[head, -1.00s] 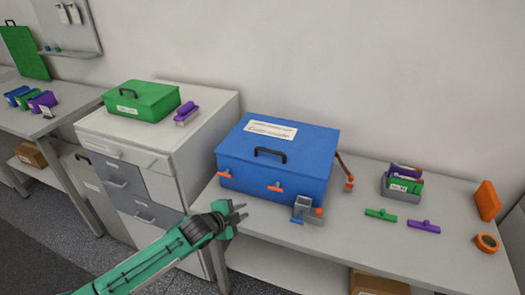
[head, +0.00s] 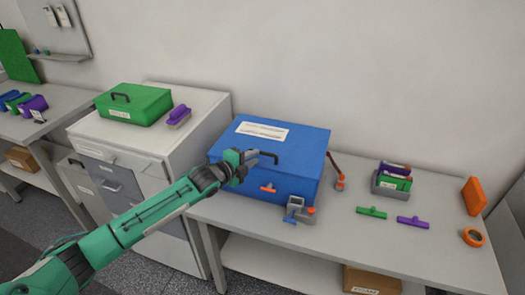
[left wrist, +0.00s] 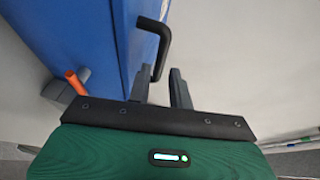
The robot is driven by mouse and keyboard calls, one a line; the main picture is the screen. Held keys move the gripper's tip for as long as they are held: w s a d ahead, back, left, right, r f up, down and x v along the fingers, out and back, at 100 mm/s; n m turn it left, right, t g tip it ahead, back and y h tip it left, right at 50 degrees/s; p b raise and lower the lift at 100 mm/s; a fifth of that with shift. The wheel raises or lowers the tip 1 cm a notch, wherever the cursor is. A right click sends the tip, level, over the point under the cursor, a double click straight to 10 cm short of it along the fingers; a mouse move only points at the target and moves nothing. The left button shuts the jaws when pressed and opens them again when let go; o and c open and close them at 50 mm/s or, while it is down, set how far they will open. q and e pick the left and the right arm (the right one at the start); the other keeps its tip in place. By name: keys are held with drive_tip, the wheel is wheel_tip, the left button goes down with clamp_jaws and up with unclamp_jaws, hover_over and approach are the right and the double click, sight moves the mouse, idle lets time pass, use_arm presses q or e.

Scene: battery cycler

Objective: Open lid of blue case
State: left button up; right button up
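The blue case (head: 300,143) sits on the bench with its lid closed and a white label on top. Its dark handle (head: 270,155) is at the lid's front edge and also shows in the left wrist view (left wrist: 157,45). My left gripper (head: 248,164) is in front of the case, close by the handle. In the left wrist view its two fingers (left wrist: 160,88) are apart, with the handle's lower end near the gap between them. An orange latch (head: 268,188) is visible on the case front; my gripper hides the other in the head view. My right gripper is out of view.
A grey and orange device (head: 298,211) stands before the case's front right corner. Green and purple tools lie farther right on the bench (head: 330,235). A green case (head: 135,104) sits on the cabinet at left.

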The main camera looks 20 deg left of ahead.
sight(263, 153)
use_arm(q)
drive_tip(key=shift+p+x, duration=0.45)
drive_tip(key=shift+x, duration=2.3)
clamp_jaws()
